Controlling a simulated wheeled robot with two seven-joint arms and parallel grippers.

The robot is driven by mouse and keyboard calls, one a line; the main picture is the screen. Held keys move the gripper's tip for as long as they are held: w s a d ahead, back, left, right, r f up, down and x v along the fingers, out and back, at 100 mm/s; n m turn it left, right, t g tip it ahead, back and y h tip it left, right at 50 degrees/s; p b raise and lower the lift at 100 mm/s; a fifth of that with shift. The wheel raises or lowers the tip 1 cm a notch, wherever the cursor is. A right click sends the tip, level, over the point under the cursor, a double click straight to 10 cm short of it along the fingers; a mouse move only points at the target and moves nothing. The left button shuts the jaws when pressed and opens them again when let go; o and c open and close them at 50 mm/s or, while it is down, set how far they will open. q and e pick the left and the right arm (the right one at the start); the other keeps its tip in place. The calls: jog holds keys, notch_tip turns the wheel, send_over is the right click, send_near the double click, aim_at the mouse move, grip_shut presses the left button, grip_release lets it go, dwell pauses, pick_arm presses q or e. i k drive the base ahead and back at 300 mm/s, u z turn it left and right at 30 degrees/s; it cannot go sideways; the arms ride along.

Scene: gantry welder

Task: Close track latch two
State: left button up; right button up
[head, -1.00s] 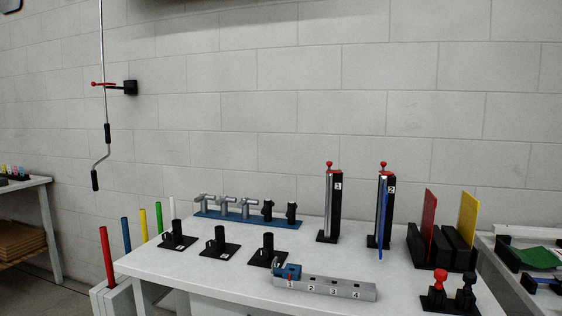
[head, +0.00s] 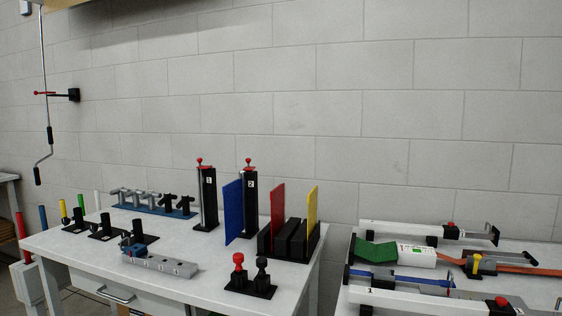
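On the right table, a front rail (head: 425,303) marked 1 carries a red knob (head: 501,301) near its right end. A back rail (head: 405,229) carries another red knob (head: 450,225) and a grey angled piece at its right end. I can read no number 2 on the back rail. On the left table, two upright black posts have red knobs on top: post 1 (head: 209,198) and post 2 (head: 250,196). I cannot tell which part is track latch two, or whether it is open or closed. Neither gripper is in view.
Between the rails lie a green piece (head: 377,252), a white box (head: 417,256), an orange strap (head: 510,268) and a blue strap (head: 410,278). The left table (head: 212,275) holds coloured plates in a black rack (head: 290,240). A gap separates the tables.

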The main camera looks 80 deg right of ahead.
aim_at(248, 160)
jog(key=k, duration=0.15)
jog(key=z, duration=1.25)
